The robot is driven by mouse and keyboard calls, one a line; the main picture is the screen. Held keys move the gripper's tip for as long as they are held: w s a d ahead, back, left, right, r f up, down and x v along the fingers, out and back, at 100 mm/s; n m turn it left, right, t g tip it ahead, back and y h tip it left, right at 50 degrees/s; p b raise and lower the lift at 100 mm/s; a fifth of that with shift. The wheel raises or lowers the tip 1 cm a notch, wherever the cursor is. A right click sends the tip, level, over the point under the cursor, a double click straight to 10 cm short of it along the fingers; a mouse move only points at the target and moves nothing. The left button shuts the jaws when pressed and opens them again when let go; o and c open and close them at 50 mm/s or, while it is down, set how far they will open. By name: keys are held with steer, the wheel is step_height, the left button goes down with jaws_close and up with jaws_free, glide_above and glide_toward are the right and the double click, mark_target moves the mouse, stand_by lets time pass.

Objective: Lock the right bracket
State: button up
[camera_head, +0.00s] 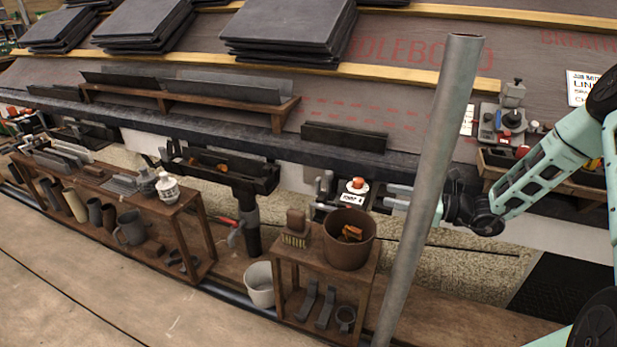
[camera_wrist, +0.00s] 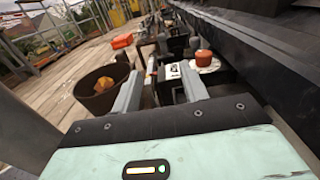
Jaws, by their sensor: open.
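My gripper (camera_head: 390,196) is in the right half of the head view, fingers pointing left, beside the wall under the roof edge. In the wrist view my gripper (camera_wrist: 161,76) has its two grey fingers apart, with nothing held between them. A grey metal bracket-like piece (camera_head: 324,184) stands just left of a white labelled plate (camera_head: 349,199). I cannot tell for sure if it is the right bracket, or its lock state. An orange-red knob (camera_head: 357,184) sits by the plate, left of my gripper; the knob also shows in the wrist view (camera_wrist: 203,57).
A grey pole (camera_head: 430,190) crosses the head view in front. A brown bucket (camera_head: 349,246) and a brush (camera_head: 296,228) stand on a small wooden table below. A black gutter piece (camera_head: 225,170) with a downpipe (camera_head: 247,215) is farther left. Stacked slates (camera_head: 290,25) lie on the roof.

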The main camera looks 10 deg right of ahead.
mark_target(321, 179)
steer(key=b+x, duration=0.7)
steer(key=x, duration=1)
steer(key=shift+w+f+b, duration=0.1)
steer(key=shift+f+b, duration=0.05)
steer(key=shift+b, duration=0.25)
steer(key=shift+w+a, duration=0.3)
steer(key=shift+a, duration=0.1)
jaws_close()
